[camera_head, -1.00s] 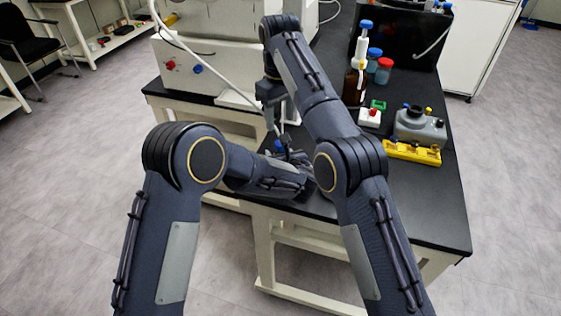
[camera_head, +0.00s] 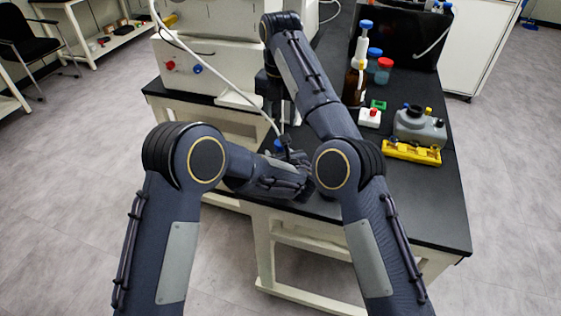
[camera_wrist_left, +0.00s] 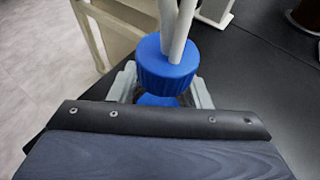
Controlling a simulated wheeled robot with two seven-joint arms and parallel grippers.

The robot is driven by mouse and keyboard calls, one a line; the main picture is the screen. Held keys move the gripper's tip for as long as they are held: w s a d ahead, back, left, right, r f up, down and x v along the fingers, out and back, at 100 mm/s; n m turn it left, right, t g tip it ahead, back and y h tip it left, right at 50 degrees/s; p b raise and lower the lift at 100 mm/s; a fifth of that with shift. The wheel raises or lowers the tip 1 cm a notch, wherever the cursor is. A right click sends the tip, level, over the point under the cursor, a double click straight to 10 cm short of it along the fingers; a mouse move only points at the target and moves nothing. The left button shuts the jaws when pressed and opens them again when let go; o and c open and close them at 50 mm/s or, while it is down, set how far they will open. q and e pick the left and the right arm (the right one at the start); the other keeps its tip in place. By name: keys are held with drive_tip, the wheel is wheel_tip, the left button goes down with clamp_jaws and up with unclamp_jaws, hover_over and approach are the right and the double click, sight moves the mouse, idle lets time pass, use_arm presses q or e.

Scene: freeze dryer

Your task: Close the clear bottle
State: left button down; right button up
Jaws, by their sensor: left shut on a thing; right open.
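A blue cap (camera_wrist_left: 168,65) with two pale rods or tubes rising from its top shows in the left wrist view. A second blue part (camera_wrist_left: 158,101) shows just below it. The cap also shows small in the head view (camera_head: 279,146). My left gripper (camera_wrist_left: 165,88) has a finger on each side, just below the cap, and is shut on the clear bottle, whose body is mostly hidden. My right gripper (camera_head: 277,112) is open above the cap, partly hidden by my right arm. I cannot tell whether the cap is fully seated.
A white tube (camera_head: 238,92) runs down from the white machine (camera_head: 215,50) to near the cap. A brown bottle (camera_head: 354,85), red- and blue-capped bottles, a grey container (camera_head: 418,126) and a yellow rack (camera_head: 411,151) stand right on the black bench (camera_head: 420,205).

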drive_tip(key=shift+f, duration=0.1)
idle(0.4)
drive_tip(key=shift+f, duration=3.9)
drive_tip(key=c, duration=1)
drive_tip(key=m, duration=0.3)
drive_tip(key=o, duration=1.1)
drive_tip(key=shift+c, duration=0.2)
